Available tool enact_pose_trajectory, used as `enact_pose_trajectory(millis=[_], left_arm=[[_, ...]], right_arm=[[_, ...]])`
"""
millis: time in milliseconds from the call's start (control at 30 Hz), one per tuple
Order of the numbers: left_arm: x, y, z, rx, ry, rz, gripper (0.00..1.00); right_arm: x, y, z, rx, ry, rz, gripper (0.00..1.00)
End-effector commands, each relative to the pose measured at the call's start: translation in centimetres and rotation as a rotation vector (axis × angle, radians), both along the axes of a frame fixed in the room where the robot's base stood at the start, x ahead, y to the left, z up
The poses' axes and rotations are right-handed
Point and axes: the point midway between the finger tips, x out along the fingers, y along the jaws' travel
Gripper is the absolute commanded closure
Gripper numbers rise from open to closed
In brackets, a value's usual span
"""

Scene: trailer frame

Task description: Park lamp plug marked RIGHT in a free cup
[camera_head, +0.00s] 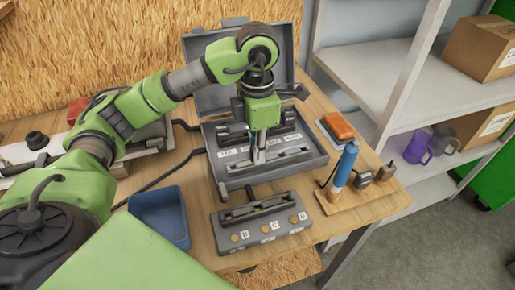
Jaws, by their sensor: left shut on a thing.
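My left gripper (259,158) reaches down from above into an open grey case (222,178). Its fingers are shut on a small part, which they mostly hide; I cannot tell whether it is the plug marked RIGHT. Dark fittings (233,134) lie in the case with small white labels (228,152) in front of them, too small to read. Black cables (165,177) run from the left towards the case. A grey block (262,228) with a dark bar, orange discs and white lettered labels stands in front. I cannot make out which cups are free. My right gripper is not in view.
A blue bin (161,216) stands left of the grey block. A blue-handled tool (343,168) stands on a wooden stand (334,203) at the right, near an orange block (338,126). Shelves (367,75) with boxes and a purple mug (418,147) are at the far right.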

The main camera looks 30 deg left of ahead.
Motion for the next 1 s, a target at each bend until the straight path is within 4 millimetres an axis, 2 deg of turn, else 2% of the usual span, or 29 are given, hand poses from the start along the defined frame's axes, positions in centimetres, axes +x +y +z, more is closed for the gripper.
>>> enact_pose_trajectory(millis=[233, 267, 333, 567, 600, 633, 667, 1000], left_arm=[[0.01, 0.01, -0.21, 0.0, 0.0, 0.0, 1.0], [0.01, 0.01, -0.21, 0.0, 0.0, 0.0, 0.84], [0.01, 0.01, -0.21, 0.0, 0.0, 0.0, 0.67], [0.01, 0.01, -0.21, 0.0, 0.0, 0.0, 0.67], [0.0, 0.01, -0.22, 0.0, 0.0, 0.0, 0.65], [0.01, 0.01, -0.22, 0.0, 0.0, 0.0, 0.57], [0.01, 0.01, -0.22, 0.0, 0.0, 0.0, 0.53], [0.0, 0.0, -0.15, 0.0, 0.0, 0.0, 0.53]], right_arm=[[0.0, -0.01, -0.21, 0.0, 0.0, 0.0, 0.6], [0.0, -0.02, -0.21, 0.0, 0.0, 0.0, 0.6], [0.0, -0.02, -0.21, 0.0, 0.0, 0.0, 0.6], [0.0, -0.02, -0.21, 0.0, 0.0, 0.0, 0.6], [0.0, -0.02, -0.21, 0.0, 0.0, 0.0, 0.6], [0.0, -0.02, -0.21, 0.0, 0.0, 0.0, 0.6], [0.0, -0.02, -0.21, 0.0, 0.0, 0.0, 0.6], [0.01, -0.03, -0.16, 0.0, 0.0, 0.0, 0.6]])
